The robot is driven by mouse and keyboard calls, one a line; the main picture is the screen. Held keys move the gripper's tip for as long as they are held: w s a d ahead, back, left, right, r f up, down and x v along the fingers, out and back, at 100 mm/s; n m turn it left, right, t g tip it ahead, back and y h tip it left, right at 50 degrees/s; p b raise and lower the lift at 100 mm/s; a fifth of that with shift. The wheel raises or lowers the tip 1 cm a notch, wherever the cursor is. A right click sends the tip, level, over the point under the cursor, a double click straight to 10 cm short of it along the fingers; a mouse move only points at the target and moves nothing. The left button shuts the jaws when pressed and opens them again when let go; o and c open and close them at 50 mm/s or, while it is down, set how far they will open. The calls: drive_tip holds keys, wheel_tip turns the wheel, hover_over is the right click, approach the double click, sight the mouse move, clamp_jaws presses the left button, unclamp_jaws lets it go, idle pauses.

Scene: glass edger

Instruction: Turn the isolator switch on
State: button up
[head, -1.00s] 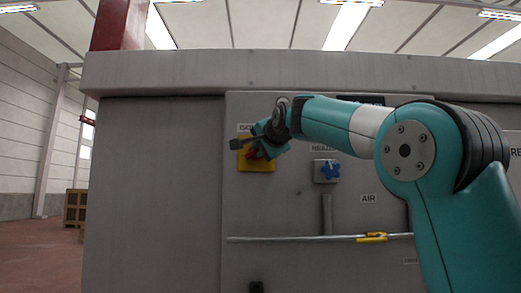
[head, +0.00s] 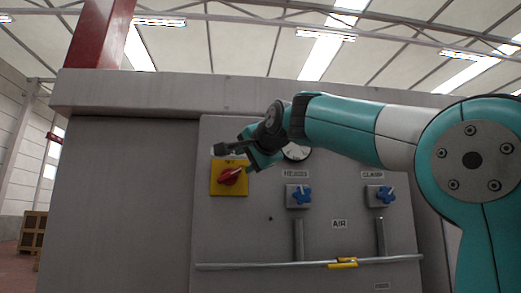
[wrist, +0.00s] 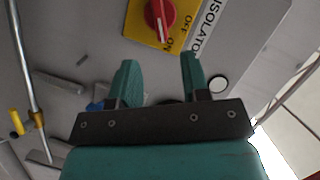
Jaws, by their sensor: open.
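The isolator switch is a red rotary knob (head: 230,177) on a yellow plate (head: 215,188), on the left of the grey machine panel. Its handle slants up to the right in the head view. In the wrist view the knob (wrist: 158,16) is at the top, with OFF and ON printed on the plate; its white mark seems to lean towards ON, but I cannot tell the exact setting. My gripper (head: 238,154) is in front of the panel, just above and right of the knob. In the wrist view my gripper (wrist: 157,70) is open and empty, apart from the knob.
Two blue valve knobs (head: 301,196) (head: 386,195) sit to the right on the panel. A gauge (head: 296,151) is partly behind my arm. A horizontal pipe with a yellow-handled valve (head: 342,263) runs below. The panel left of the switch is bare.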

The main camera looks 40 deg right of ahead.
drive_tip(key=v, duration=0.7)
drive_tip(key=shift+s+b, duration=0.2)
drive_tip(key=shift+b, duration=0.2)
drive_tip(key=shift+a, duration=0.15)
drive_tip(key=a+f+n+g+y, duration=0.35)
drive_tip(key=a+f+n, duration=0.3)
drive_tip(key=f, duration=0.75)
drive_tip(key=a+f+n+g+y, duration=0.35)
drive_tip(key=a+f+n, duration=0.35)
drive_tip(key=f, duration=0.6)
drive_tip(key=s+a+f+n+g+y, duration=0.1)
drive_tip(key=s+a+f+n+g, duration=0.35)
drive_tip(key=s+f, duration=0.55)
drive_tip(key=s+a+f+n+g, duration=0.4)
drive_tip(key=s+a+f+n, duration=0.1)
drive_tip(key=s+f, duration=0.45)
wheel_tip(320, 180, up, 21)
drive_tip(key=w+p, duration=0.1)
drive_tip(key=p, duration=1.9)
drive_tip(key=shift+m, duration=0.3)
drive_tip(key=shift+a+f, duration=0.1)
drive_tip(key=shift+f, duration=0.05)
